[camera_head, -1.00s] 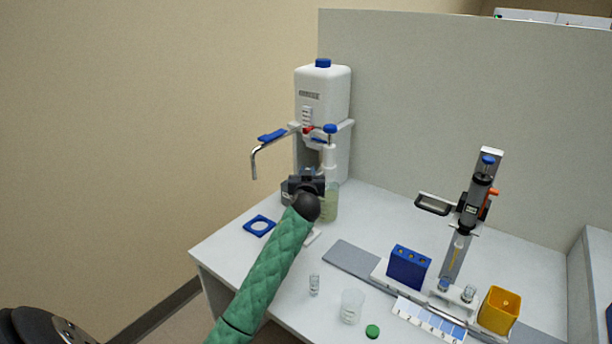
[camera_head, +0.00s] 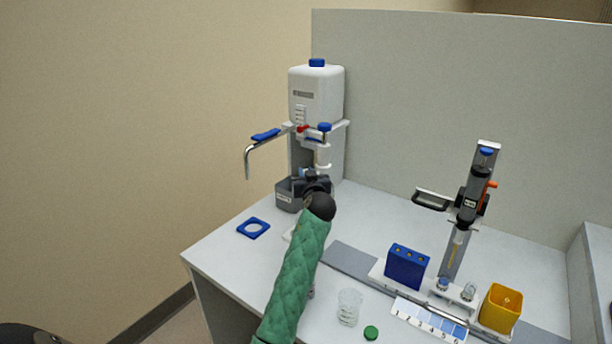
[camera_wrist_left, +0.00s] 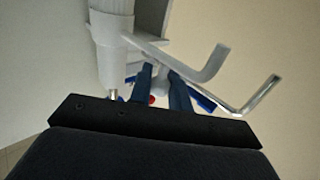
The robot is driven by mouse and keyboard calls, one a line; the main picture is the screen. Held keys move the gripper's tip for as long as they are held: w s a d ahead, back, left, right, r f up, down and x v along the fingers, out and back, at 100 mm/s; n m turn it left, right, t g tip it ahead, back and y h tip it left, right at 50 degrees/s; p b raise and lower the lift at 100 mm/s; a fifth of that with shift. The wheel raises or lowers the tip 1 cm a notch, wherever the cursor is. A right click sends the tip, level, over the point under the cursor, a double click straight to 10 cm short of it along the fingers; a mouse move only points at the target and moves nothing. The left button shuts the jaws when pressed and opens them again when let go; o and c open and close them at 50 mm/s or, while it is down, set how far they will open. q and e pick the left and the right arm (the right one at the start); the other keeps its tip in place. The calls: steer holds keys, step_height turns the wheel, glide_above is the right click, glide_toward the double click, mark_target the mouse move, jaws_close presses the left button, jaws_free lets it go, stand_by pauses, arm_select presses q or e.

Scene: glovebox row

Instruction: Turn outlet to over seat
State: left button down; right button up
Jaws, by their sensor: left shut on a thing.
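The outlet (camera_head: 248,160) is a bent metal tube with a blue lever. It reaches left from the white dispenser (camera_head: 316,95), and its tip points down. My left gripper (camera_head: 309,176) is in front of the dispenser's lower part, below the white column (camera_head: 323,156). It is shut on a small pale part that I cannot clearly identify. In the left wrist view, its dark fingers (camera_wrist_left: 164,88) point up beside the outlet tube (camera_wrist_left: 255,97). The fingertip contact is unclear.
To the right stand a blue block (camera_head: 407,267), a syringe stand (camera_head: 458,245) and a yellow cup (camera_head: 500,308). A clear beaker (camera_head: 348,308) and a green cap (camera_head: 371,333) are near the front. A grey partition (camera_head: 410,110) closes the back.

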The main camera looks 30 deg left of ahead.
arm_select(q)
steer(key=shift+f, duration=0.1)
steer(key=c, duration=1.3)
jaws_free()
steer(key=shift+d, duration=0.1)
steer(key=shift+c, duration=0.2)
steer(key=shift+d, duration=0.1)
arm_select(e)
steer(key=shift+f, duration=0.1)
arm_select(q)
steer(key=shift+s+d, duration=0.25)
steer(key=shift+s, duration=0.05)
steer(key=b+v, duration=0.1)
steer(key=v, duration=0.6)
steer(key=shift+b, duration=0.35)
arm_select(e)
steer(key=shift+w+a+f+t+y, duration=0.15)
steer(key=shift+w+a+f+y, duration=0.05)
steer(key=shift+a+f, duration=0.4)
steer(key=shift+w+a+f+t+y, duration=0.15)
steer(key=shift+w+a+f+y, duration=0.05)
steer(key=shift+a+f, duration=0.4)
steer(key=shift+s+d, duration=0.15)
